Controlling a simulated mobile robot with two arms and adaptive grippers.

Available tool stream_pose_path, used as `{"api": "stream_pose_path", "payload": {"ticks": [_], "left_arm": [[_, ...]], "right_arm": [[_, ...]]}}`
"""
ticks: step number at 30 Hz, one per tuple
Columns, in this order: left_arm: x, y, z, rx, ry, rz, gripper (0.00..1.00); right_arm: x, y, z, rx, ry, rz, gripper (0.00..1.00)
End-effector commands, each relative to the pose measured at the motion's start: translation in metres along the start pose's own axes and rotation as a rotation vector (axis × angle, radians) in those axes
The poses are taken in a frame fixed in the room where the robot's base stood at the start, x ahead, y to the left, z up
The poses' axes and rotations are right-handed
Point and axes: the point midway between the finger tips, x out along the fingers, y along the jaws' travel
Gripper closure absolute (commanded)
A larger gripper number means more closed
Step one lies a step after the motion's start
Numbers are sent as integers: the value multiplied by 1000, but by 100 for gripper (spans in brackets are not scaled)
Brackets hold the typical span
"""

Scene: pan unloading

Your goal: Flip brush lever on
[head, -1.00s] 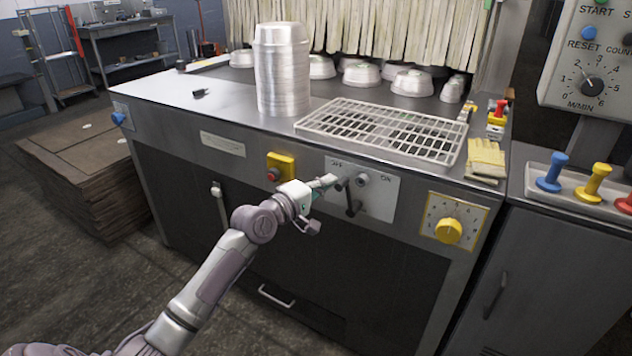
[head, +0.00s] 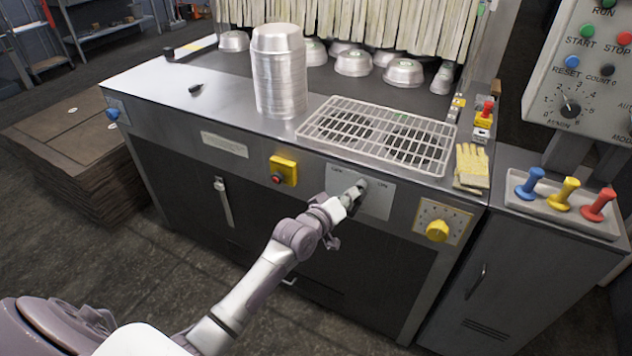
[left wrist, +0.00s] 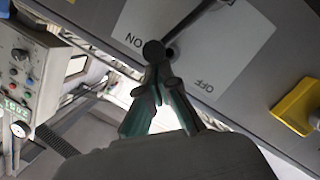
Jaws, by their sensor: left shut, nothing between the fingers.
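The lever plate (head: 376,201) is a pale panel on the machine's front, with OFF at its left and ON at its right in the head view. It shows turned over in the left wrist view (left wrist: 240,45). There the lever's dark round knob (left wrist: 153,51) is beside the ON lettering. My left gripper (head: 355,190) is in front of the plate, its fingers shut and empty. In the left wrist view its fingertips (left wrist: 156,72) overlap the knob's lower edge; I cannot tell if they touch. The gripper hides part of the plate in the head view. My right gripper is not seen.
A red button on a yellow box (head: 283,171) is left of the plate, and a yellow dial (head: 437,231) is right. Above are a wire rack (head: 378,135) and a pan stack (head: 280,75). A handle (head: 222,202) sticks out at left.

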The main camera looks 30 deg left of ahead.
Motion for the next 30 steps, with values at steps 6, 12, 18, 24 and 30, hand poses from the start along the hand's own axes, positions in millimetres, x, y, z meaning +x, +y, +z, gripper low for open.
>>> {"api": "stream_pose_path", "payload": {"ticks": [6,12,18,24,30], "left_arm": [[3,14,14,153,-1,-39,100],[6,16,25,204,0,-51,100],[8,17,31,205,0,-51,100],[8,18,33,205,-2,-51,100],[8,18,34,204,-4,-51,100]], "right_arm": [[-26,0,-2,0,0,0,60],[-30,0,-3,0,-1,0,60],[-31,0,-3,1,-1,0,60],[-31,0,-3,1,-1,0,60],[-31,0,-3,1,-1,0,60]]}}
